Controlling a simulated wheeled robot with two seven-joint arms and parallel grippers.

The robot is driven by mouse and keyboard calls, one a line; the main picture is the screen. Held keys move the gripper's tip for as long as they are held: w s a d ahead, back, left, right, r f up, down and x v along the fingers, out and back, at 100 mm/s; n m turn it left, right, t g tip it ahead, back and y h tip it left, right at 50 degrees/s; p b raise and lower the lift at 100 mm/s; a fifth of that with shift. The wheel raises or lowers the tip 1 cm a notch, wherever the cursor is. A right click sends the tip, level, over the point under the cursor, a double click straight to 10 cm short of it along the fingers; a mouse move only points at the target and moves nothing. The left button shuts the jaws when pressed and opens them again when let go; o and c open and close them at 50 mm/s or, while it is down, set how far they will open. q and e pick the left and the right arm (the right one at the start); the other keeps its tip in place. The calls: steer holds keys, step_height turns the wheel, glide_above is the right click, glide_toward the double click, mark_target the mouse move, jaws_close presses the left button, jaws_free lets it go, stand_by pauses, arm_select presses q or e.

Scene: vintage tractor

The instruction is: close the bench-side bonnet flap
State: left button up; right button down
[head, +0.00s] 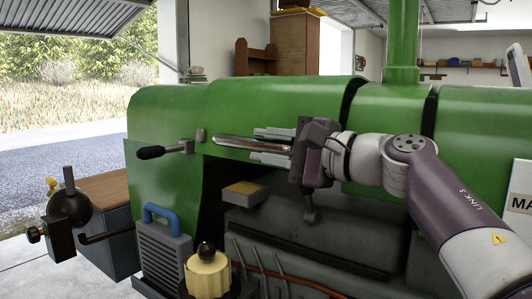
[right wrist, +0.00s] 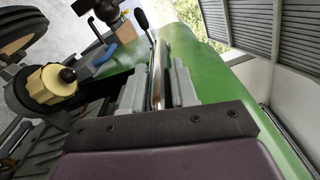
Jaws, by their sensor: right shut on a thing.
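The green bonnet flap (head: 265,105) is on the near side of the tractor in the head view. Below its lower edge the dark grey engine (head: 300,235) lies exposed. A bright metal handle bar (head: 235,143) runs along the flap's lower part; it also shows in the right wrist view (right wrist: 159,70). My right gripper (head: 268,146) is at the bar's right end, one finger above it and one below. In the right wrist view its fingers (right wrist: 158,90) are shut on the bar, with the green panel behind. My left gripper is out of view.
A black-knobbed lever (head: 152,152) sticks out left of the bar. Below stand a blue-handled grey box (head: 165,240) and a cream, black-topped part (head: 208,274). A green exhaust pipe (head: 403,40) rises behind my right arm. A wood-topped box (head: 103,190) is at the left.

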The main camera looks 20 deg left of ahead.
steer(key=shift+w+d+f+n+b, duration=0.1)
steer(key=shift+w+f+n+b, duration=0.15)
steer(key=shift+f, duration=0.2)
steer(key=shift+w+f+n+b, duration=0.1)
steer(key=shift+f+n+b, duration=0.05)
steer(key=shift+f+b, duration=0.25)
steer(key=c, duration=1)
jaws_free()
steer(key=shift+d, duration=0.1)
steer(key=b+v, duration=0.2)
steer(key=v, duration=1)
steer(key=shift+s+d+r, duration=0.1)
steer(key=shift+s+d, duration=0.05)
steer(key=shift+d, duration=0.1)
